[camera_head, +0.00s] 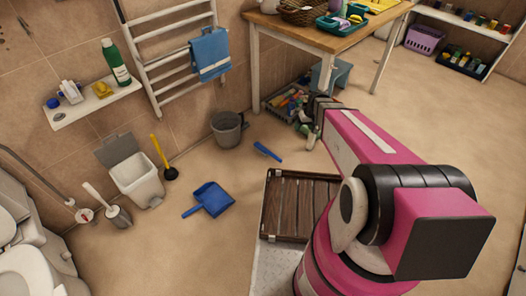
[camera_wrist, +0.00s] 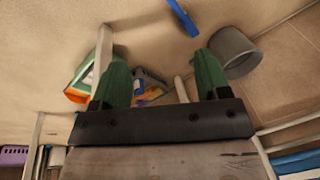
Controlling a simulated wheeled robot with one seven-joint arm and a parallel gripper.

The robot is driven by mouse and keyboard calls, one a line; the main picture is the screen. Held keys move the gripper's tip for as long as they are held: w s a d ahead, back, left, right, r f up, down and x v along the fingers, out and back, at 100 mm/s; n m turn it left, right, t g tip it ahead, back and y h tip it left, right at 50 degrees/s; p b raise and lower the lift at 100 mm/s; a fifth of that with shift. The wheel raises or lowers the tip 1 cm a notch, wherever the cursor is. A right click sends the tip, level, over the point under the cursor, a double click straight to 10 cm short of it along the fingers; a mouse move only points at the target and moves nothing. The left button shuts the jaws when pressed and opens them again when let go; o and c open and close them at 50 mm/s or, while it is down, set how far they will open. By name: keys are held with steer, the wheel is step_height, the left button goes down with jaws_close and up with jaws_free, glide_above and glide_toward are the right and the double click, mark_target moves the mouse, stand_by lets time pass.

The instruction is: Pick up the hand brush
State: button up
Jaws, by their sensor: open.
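In the wrist view part of the blue brush (camera_wrist: 183,17) shows at the top edge, beyond my fingertips. My gripper (camera_wrist: 160,68) is open, with its two green fingers spread apart and no object held between them. In the head view my gripper (camera_head: 313,135) is small and partly hidden by my pink arm; it appears right of the brush, near a crate of bottles. It is apart from the brush.
A grey bucket (camera_head: 228,129) stands left of the brush. A crate of bottles (camera_head: 284,103) sits under the wooden table (camera_head: 335,42), whose legs stand close to my gripper. A blue dustpan (camera_head: 209,199) lies to the left. Floor around the brush is clear.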

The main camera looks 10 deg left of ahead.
steer(key=w+a+f+n+y, duration=0.15)
steer(key=w+a+f, duration=0.25)
steer(key=f, duration=0.4)
steer(key=w+a+f+n, duration=0.2)
steer(key=w+a+f, duration=0.3)
steer(key=f, duration=0.3)
steer(key=n, duration=0.1)
glide_toward(268, 151)
steer(key=shift+n+t+y, duration=0.25)
steer(key=shift+t+y, duration=0.05)
steer(key=shift+y, duration=0.15)
steer(key=x, duration=0.5)
steer(key=shift+w+d+f, duration=0.15)
steer(key=shift+w+f, duration=0.1)
steer(key=shift+f, duration=0.25)
steer(key=shift+x, duration=2.75)
steer(key=shift+s+d, duration=0.15)
steer(key=shift+s, duration=0.05)
steer(key=c, duration=1)
